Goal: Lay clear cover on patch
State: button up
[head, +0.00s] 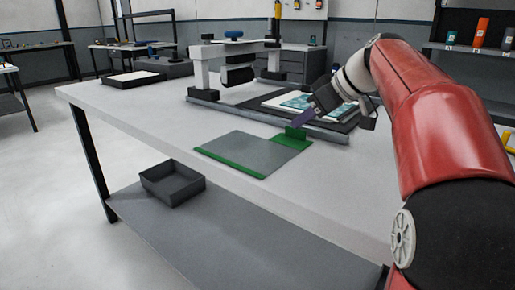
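A grey, see-through-looking flat sheet with green edging (250,153) lies on the table's front half; it may be the clear cover. A raised green tab (296,132) stands at its far right corner. A white and teal patterned piece (293,101), perhaps the patch, lies on a dark board behind, partly hidden by my gripper. My gripper (304,117) points down and left, just above the green tab, with a purple-blue flat part at its end. Whether it touches the tab, and whether its fingers are open or shut, cannot be made out.
A white and black gantry frame (200,68) stands at the back of the table (130,110). A dark flat tray (133,79) lies at the far left corner. An empty dark bin (172,183) sits on the lower shelf.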

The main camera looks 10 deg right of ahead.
jog(key=x, duration=0.3)
jog(key=shift+a+f, duration=0.2)
jog(key=shift+a, duration=0.1)
grip_shut()
jog(key=shift+r, duration=0.15)
